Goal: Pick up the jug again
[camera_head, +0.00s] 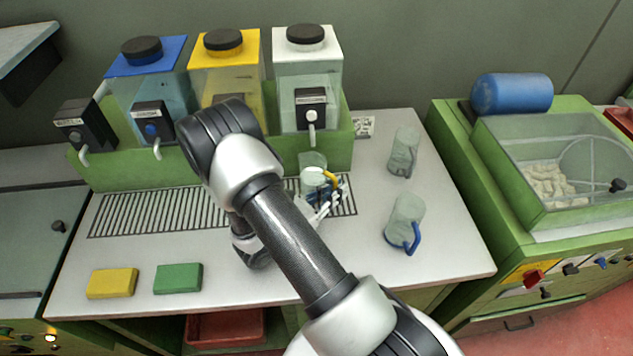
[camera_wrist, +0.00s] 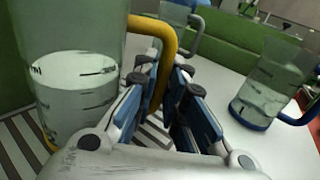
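A clear jug with a yellow handle (camera_head: 313,176) stands on the slatted grate below the tap of the white-topped dispenser (camera_head: 308,75). In the wrist view this jug (camera_wrist: 75,85) fills the left side, with a pale liquid surface partway up its marked wall. Its yellow handle (camera_wrist: 166,58) reaches between my fingers. My gripper (camera_head: 325,203) is at the jug's handle side; in the wrist view the fingers (camera_wrist: 160,100) are apart, one on each side of the handle, with a gap visible. Whether a finger touches the handle is unclear.
A blue-handled jug (camera_head: 405,222) and a grey-handled jug (camera_head: 403,152) stand to the right on the white table (camera_head: 350,265). Blue-topped (camera_head: 150,85) and yellow-topped (camera_head: 226,75) dispensers stand left. Yellow (camera_head: 112,283) and green (camera_head: 178,278) sponges lie at the front left.

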